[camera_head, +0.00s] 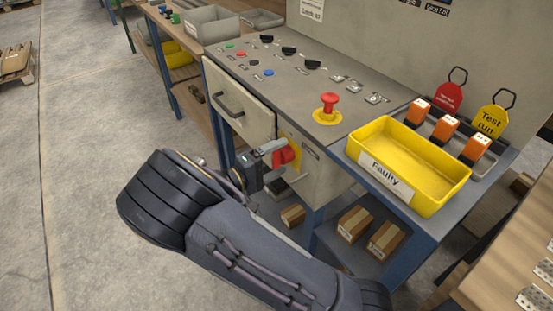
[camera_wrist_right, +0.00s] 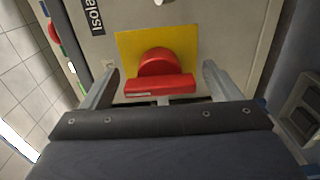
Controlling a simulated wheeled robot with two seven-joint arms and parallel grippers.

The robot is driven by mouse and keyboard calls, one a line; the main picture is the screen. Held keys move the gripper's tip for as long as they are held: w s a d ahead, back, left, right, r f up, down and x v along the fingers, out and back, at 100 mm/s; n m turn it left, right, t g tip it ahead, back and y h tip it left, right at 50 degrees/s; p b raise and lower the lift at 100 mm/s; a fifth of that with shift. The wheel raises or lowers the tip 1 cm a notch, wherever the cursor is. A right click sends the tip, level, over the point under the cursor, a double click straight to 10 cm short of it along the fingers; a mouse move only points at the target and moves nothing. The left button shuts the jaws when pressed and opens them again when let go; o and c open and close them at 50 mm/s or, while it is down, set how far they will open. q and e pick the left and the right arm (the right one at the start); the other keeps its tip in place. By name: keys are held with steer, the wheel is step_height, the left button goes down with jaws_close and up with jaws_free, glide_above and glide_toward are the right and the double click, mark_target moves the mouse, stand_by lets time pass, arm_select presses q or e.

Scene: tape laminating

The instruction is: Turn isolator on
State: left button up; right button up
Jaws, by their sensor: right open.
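The isolator is a red rotary knob (camera_head: 283,157) on a yellow plate, on the front face of the grey control cabinet. In the right wrist view the knob (camera_wrist_right: 160,66) has a round hub and a bar handle lying crosswise, in front of its yellow plate (camera_wrist_right: 128,45). A partly cut-off label (camera_wrist_right: 96,17) reads "Isola". My right gripper (camera_head: 270,153) is at the knob. Its open fingers (camera_wrist_right: 160,82) stand left and right of the bar, with a visible gap on each side. My left gripper is not in view.
The panel top has several buttons and selector knobs, plus a red mushroom button (camera_head: 329,104). A drawer handle (camera_head: 228,103) is left of the isolator. A yellow "Faulty" bin (camera_head: 446,194) stands to the right, with orange padlocks and tags behind. Boxes (camera_head: 355,223) sit on a lower shelf.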

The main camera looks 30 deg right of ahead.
steer(key=shift+a, duration=0.1)
steer(key=a, duration=0.7)
steer(key=shift+s+a, duration=0.3)
